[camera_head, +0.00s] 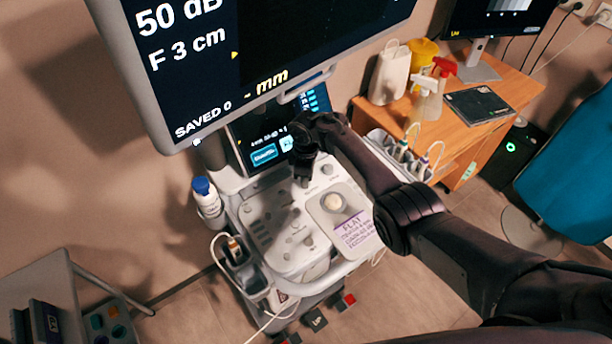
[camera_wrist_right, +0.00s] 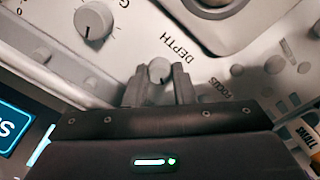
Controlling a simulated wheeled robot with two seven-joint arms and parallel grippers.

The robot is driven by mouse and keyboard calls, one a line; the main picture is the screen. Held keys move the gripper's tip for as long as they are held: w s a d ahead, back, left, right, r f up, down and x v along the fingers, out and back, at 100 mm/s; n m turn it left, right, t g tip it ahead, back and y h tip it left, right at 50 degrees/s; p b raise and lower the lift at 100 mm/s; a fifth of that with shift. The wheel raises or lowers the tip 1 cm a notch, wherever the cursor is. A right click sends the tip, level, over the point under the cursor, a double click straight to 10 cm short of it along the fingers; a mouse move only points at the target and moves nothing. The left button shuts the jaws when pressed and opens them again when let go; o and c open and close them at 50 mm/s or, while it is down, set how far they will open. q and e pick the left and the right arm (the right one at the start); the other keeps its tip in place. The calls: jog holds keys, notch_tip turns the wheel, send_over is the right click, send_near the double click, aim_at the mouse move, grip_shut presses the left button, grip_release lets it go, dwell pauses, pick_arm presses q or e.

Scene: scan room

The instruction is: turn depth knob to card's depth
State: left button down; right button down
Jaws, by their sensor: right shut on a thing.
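The depth knob (camera_wrist_right: 159,71) is a small pale round knob with a dark pointer line, beside the printed word DEPTH in the right wrist view. My right gripper (camera_wrist_right: 159,88) is shut on it, with one dark finger on each side. In the head view my right gripper (camera_head: 304,180) reaches down onto the console panel (camera_head: 262,212), and it hides the knob there. A white card (camera_head: 362,236) with purple print reading FLAT lies on the panel; its smaller lines are too small to read. The large screen (camera_head: 250,50) shows 50 dB and F 3 cm. My left gripper is not in view.
A larger gain-side knob (camera_wrist_right: 94,20) sits near the depth knob. A small touchscreen (camera_head: 264,155) stands behind the panel. A blue-capped bottle (camera_head: 207,198) stands at the console's left, and probe holders (camera_head: 398,152) at its right. A wooden desk (camera_head: 490,115) is at upper right.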

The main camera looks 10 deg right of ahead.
jog(key=c, duration=1.2)
grip_release()
jog(key=shift+r, duration=0.1)
notch_tip(320, 180, up, 8)
jog(key=shift+f+p, duration=0.15)
jog(key=shift+p, duration=0.3)
